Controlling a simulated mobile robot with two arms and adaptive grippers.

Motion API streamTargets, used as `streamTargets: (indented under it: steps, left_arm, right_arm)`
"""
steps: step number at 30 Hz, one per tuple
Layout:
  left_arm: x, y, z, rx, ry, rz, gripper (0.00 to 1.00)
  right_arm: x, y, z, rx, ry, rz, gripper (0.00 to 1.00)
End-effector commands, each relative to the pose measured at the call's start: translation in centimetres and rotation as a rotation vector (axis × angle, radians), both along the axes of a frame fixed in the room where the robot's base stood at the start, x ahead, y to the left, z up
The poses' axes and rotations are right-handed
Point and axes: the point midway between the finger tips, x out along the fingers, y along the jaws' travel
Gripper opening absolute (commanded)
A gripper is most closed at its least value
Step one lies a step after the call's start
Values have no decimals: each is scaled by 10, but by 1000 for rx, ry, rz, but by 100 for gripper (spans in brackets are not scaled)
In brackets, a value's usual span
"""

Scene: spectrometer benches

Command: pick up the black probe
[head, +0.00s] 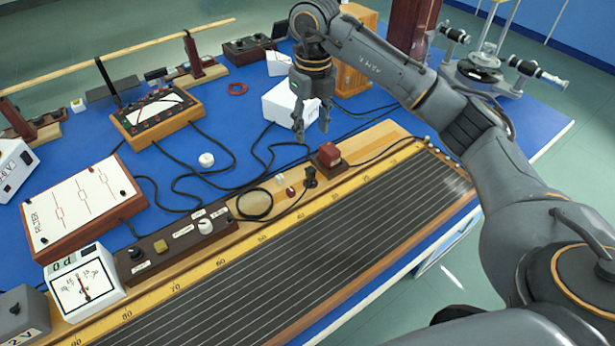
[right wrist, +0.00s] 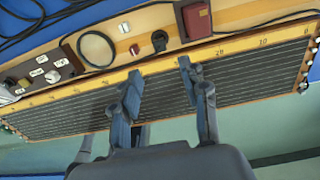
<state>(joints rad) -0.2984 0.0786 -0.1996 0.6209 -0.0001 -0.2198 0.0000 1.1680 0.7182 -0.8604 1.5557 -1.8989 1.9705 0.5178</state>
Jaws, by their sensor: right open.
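The black probe (head: 310,177) stands on the wooden edge of the wire board, beside the dark red block, with a black cable running from its lower end. It also shows in the right wrist view (right wrist: 159,41), beyond the fingertips and between them. My right gripper (head: 312,131) is open and empty, pointing down, and appears above and behind the probe in the head view. Its two spread fingers show in the right wrist view (right wrist: 158,71), apart from the probe. My left gripper is not in view.
The long wire board (head: 330,235) with its numbered scale fills the front of the blue table. A red block (head: 329,153) stands close beside the probe. A white box (head: 290,104) is behind the gripper. Black cables (head: 205,178) lie loose at the left.

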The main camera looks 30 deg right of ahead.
Motion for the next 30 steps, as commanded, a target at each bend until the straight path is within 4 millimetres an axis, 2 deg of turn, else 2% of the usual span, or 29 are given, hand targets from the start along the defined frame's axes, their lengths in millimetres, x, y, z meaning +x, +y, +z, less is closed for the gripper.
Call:
streamTargets:
  steps: [2, 12, 20, 25, 30]
  left_arm:
    - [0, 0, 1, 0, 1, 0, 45]
    - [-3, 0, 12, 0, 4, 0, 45]
    - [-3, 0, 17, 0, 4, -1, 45]
    - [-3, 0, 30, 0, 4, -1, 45]
    - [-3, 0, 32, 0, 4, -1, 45]
  right_arm:
    - [-1, -5, -6, -17, 8, -9, 44]
    - [-2, -3, -68, -14, 10, -6, 44]
    - [-2, -1, -88, -12, 8, -4, 44]
    - [-4, 3, -112, -13, 11, -4, 44]
    - [-3, 3, -133, -12, 7, -5, 44]
